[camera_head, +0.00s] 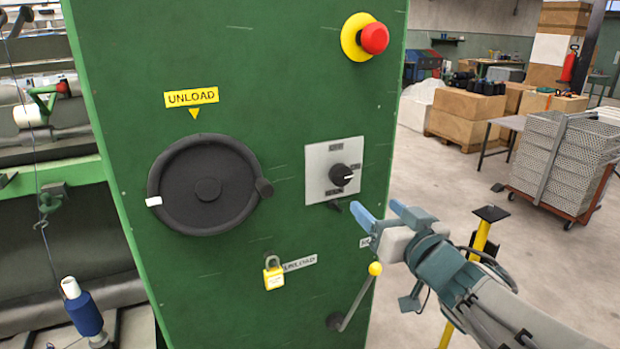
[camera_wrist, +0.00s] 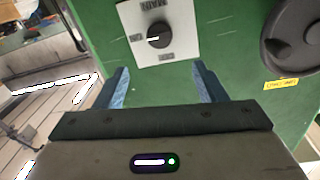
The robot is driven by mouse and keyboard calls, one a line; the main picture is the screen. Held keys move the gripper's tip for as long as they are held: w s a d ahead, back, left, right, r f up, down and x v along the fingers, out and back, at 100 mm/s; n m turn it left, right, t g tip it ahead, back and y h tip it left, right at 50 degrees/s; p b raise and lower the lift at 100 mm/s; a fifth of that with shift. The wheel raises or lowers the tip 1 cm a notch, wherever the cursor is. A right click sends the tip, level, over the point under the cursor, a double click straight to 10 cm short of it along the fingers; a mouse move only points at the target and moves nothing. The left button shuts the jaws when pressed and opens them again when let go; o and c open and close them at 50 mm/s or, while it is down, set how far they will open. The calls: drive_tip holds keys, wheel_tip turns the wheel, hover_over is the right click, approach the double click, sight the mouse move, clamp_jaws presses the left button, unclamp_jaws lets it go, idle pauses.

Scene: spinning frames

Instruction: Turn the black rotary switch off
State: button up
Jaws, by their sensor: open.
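The black rotary switch (camera_head: 341,175) sits on a pale square plate (camera_head: 318,158) on the front of the green cabinet. A white mark on its knob points to the right in the head view. In the wrist view the knob (camera_wrist: 159,36) is ahead, between the lines of the two fingers, with its mark pointing left. My gripper (camera_head: 381,217) is open and empty, with blue fingers. It is below and to the right of the switch, apart from it; it also shows in the wrist view (camera_wrist: 160,84).
The green cabinet (camera_head: 250,100) also bears a large black handwheel (camera_head: 207,186), a red emergency button (camera_head: 373,38), a yellow padlock (camera_head: 273,274) and a lever with a yellow knob (camera_head: 375,269) just below my gripper.

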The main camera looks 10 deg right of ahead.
drive_tip(key=p, duration=0.5)
approach(343, 176)
drive_tip(key=x, duration=0.9)
drive_tip(key=c, duration=1)
